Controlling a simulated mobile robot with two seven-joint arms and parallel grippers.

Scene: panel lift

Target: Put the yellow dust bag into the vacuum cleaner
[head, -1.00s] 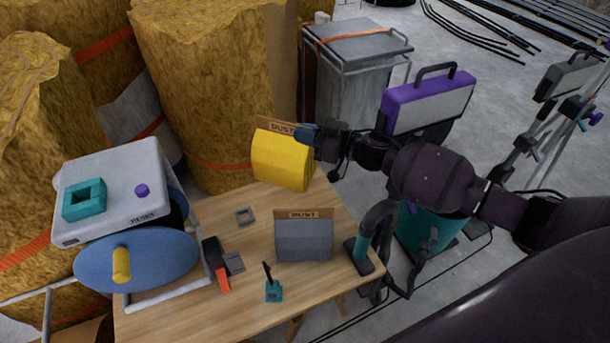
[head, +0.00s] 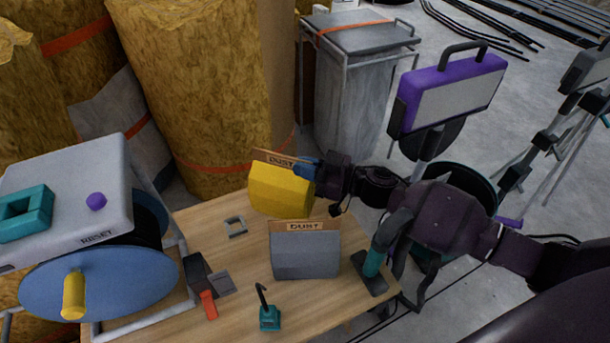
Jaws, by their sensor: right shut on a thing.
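The yellow dust bag (head: 282,193) has a cardboard collar marked DUST. My right gripper (head: 308,169) is shut on the collar's right end and holds the bag at the table's back edge, behind a grey dust bag (head: 305,257). I cannot tell whether the yellow bag touches the table. A teal body (head: 428,264) that looks like the vacuum cleaner stands on the floor right of the table, mostly hidden behind my right arm. A dark hose with a teal handle (head: 374,262) rises at the table's right edge. My left gripper is not in view.
The wooden table (head: 235,305) also bears a cable reel (head: 100,282), a small teal tool (head: 269,317) and a grey frame (head: 236,227). A purple-framed lamp (head: 452,93) stands behind my right arm. Insulation rolls (head: 195,90) and a grey bin (head: 350,90) stand behind.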

